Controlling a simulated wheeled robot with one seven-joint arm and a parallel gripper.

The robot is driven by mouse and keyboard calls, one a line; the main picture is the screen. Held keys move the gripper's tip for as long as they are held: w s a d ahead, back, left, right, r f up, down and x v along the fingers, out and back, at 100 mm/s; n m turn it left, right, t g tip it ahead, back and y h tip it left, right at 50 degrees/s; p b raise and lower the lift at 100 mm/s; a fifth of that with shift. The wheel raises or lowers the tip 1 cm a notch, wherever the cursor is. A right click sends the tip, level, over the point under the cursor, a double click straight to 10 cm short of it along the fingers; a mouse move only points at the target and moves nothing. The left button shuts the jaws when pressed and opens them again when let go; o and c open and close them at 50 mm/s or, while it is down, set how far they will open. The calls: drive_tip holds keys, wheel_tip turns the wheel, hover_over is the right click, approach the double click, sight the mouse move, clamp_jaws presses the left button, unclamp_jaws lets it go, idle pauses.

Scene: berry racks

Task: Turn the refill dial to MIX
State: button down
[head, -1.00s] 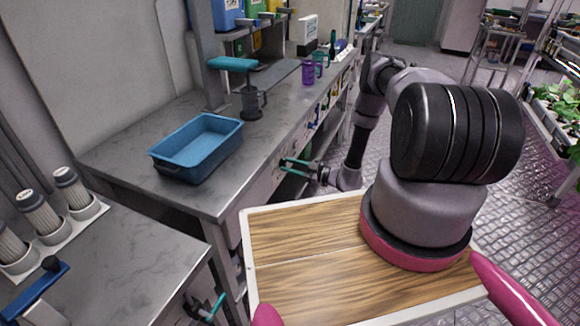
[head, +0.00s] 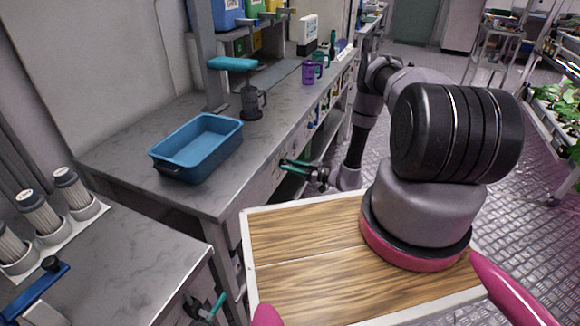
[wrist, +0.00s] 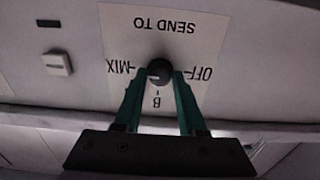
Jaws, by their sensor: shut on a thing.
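In the wrist view a small round black dial (wrist: 158,72) sits on a pale label plate (wrist: 188,45) that appears upside down. The plate reads SEND TO, with OFF to the right of the dial, B below it and MIX to the left. A light mark shows on the dial's lower left, but its exact pointing is hard to tell. My gripper (wrist: 159,78) has its green fingers shut on the dial, one on each side. In the head view my gripper (head: 284,164) is at the front of the far counter; the dial is hidden there.
A blue tub (head: 198,148) stands on the grey counter (head: 125,150) above. In the wrist view a pale square switch (wrist: 57,63) sits on the panel left of the plate.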

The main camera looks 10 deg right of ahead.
drive_tip(key=shift+c, duration=2.4)
unclamp_jaws()
drive_tip(key=shift+d, duration=0.15)
drive_tip(key=v, duration=1)
drive_tip(key=shift+s+d, duration=0.2)
drive_tip(key=shift+s, duration=0.05)
